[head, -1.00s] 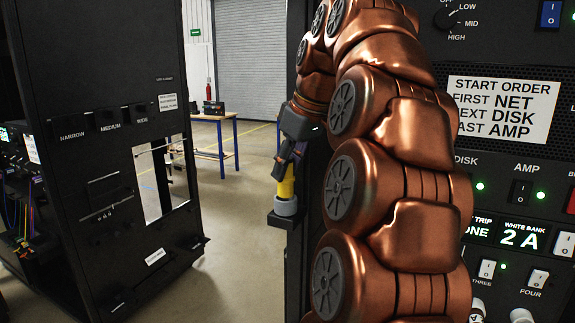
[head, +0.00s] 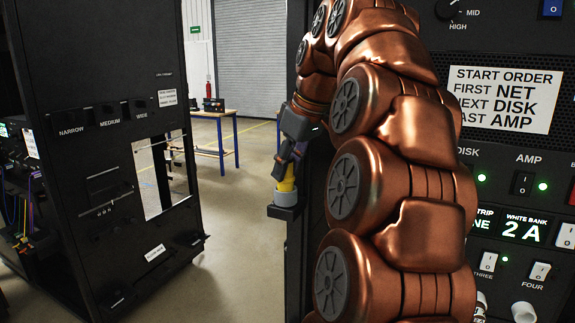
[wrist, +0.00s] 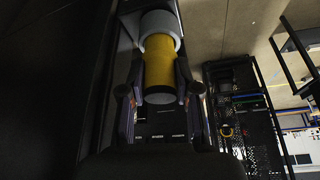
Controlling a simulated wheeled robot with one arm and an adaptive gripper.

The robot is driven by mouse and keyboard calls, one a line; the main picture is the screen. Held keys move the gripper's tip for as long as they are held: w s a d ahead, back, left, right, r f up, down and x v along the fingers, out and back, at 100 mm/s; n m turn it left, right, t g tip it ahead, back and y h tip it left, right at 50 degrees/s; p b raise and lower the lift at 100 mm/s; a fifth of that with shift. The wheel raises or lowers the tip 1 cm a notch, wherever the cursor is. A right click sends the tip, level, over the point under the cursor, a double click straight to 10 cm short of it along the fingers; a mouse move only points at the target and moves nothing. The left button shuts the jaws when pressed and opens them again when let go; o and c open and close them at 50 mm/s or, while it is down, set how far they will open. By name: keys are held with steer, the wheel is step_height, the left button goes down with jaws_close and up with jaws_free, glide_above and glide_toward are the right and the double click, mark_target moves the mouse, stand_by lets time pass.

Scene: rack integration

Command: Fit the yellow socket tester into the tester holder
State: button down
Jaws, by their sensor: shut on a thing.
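The yellow socket tester (head: 287,184) is upright between the fingers of my gripper (head: 286,170), beside the tall black rack. A grey ring (head: 285,196) surrounds its lower end, above a small black bracket (head: 284,212) that looks like the tester holder. In the wrist view the yellow tester (wrist: 160,68) lies between both fingers of my gripper (wrist: 160,92), and the grey ring (wrist: 160,28) is at its far end. I cannot tell whether the ring belongs to the tester or the holder, or how deep the tester sits.
The black rack panel (head: 505,98) with switches and labels stands close at the right. Another black rack (head: 100,150) stands at the left. Open floor (head: 228,250) lies between them, with a blue-legged table (head: 215,115) behind.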

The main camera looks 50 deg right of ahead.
steer(key=shift+f+b, duration=0.5)
steer(key=shift+f, duration=0.2)
steer(key=c, duration=0.7)
jaws_free()
steer(key=shift+c, duration=0.2)
